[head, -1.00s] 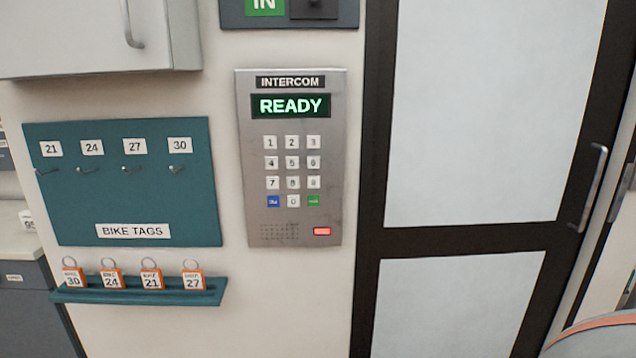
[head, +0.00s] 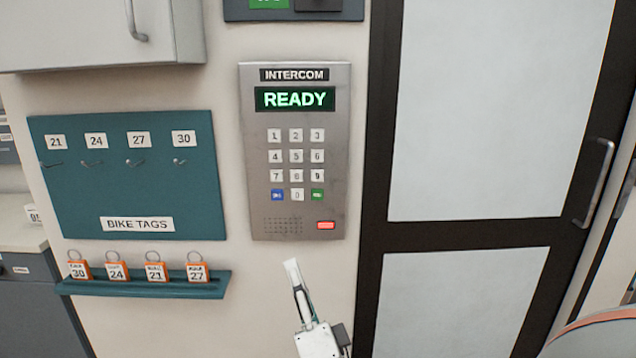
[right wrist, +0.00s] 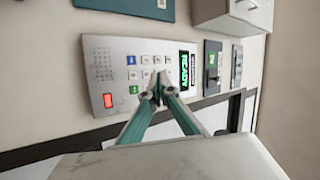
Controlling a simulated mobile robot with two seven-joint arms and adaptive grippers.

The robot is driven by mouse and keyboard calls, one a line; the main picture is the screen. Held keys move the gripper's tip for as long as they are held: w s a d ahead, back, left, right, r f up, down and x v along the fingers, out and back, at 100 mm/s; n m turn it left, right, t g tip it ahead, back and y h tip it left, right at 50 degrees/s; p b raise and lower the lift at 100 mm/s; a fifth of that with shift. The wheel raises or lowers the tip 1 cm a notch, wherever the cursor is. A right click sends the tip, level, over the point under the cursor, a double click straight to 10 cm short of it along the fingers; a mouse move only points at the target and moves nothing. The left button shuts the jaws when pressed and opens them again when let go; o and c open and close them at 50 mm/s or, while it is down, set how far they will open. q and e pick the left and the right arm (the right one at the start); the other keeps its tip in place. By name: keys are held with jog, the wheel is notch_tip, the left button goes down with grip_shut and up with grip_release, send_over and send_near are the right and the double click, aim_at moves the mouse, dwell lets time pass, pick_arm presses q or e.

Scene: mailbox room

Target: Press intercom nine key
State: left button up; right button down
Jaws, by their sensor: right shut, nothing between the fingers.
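The intercom (head: 258,150) is a grey metal panel on the wall, with a green READY display (head: 295,98) and a keypad of white keys. The nine key (head: 317,175) is at the right end of the third key row. My right gripper (head: 291,264) is shut and empty, below the panel in the head view and apart from it. In the right wrist view the intercom (right wrist: 108,60) appears turned on its side, and the shut fingertips (right wrist: 160,92) cover part of the keypad; I cannot pick out the nine key there. My left gripper is not in view.
A teal bike tags board (head: 125,195) with hooks hangs to the left, above a shelf (head: 140,287) with several orange tags. A dark-framed glass door (head: 480,120) stands to the right. A red button (head: 326,225) and green key (head: 317,195) sit low on the panel.

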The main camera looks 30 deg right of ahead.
aim_at(318, 176)
jog(key=d+r+m+g+h, duration=0.8)
jog(key=d+r+m+h, duration=0.3)
jog(key=m, duration=1.1)
jog(key=w+m+y, duration=0.1)
jog(key=y, duration=0.1)
jog(key=w+a+m+y, duration=0.1)
jog(key=w+m, duration=0.1)
jog(key=w+a+m+y, duration=0.1)
jog(key=y, duration=0.1)
jog(key=shift+w+a+f+m+y, duration=0.1)
jog(key=shift+w+f+m+y, duration=0.2)
jog(key=shift+w+f+m, duration=0.1)
jog(key=shift+g, duration=0.3)
jog(key=x, duration=1.4)
jog(key=shift+s+r, duration=0.1)
